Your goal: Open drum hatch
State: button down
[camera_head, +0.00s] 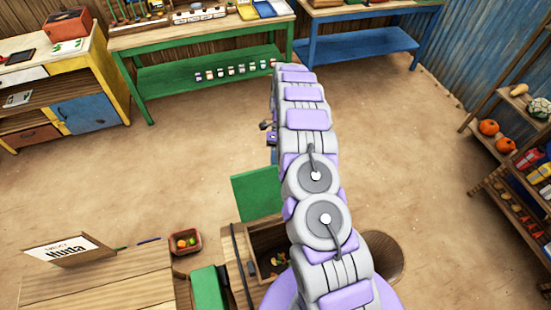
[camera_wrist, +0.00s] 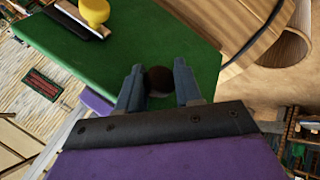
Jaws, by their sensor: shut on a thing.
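In the wrist view, my gripper (camera_wrist: 158,86) has its two dark fingers on either side of a dark round knob (camera_wrist: 158,78) and is shut on it. The knob sits in front of a flat green panel (camera_wrist: 105,45), which looks like the drum hatch. A yellow knob (camera_wrist: 94,12) and a pale strip are at the panel's upper edge. The wooden drum (camera_wrist: 225,25) is at the upper right. In the head view, the green hatch (camera_head: 257,192) stands out beside the open compartment (camera_head: 268,240), with small coloured items inside. My arm hides part of the drum, and the fingertips cannot be made out.
A wooden table (camera_head: 95,280) with a sign (camera_head: 68,250) is at lower left, with a small red bowl (camera_head: 185,242) nearby. A green bench (camera_head: 195,75) and blue bench (camera_head: 360,45) stand behind. Shelves (camera_head: 515,150) stand right. The middle floor is clear.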

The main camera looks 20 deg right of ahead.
jog(key=shift+w+d+f+g+p, duration=0.25)
jog(key=shift+w+f+g+p, duration=0.15)
jog(key=shift+w+f+p, duration=0.2)
dwell(0.4)
jog(key=c, duration=1.1)
grip_release()
jog(key=o, duration=0.3)
jog(key=shift+w+d, duration=0.1)
jog(key=shift+d, duration=0.15)
jog(key=shift+o, duration=0.2)
jog(key=shift+r, duration=0.1)
jog(key=shift+r, duration=0.1)
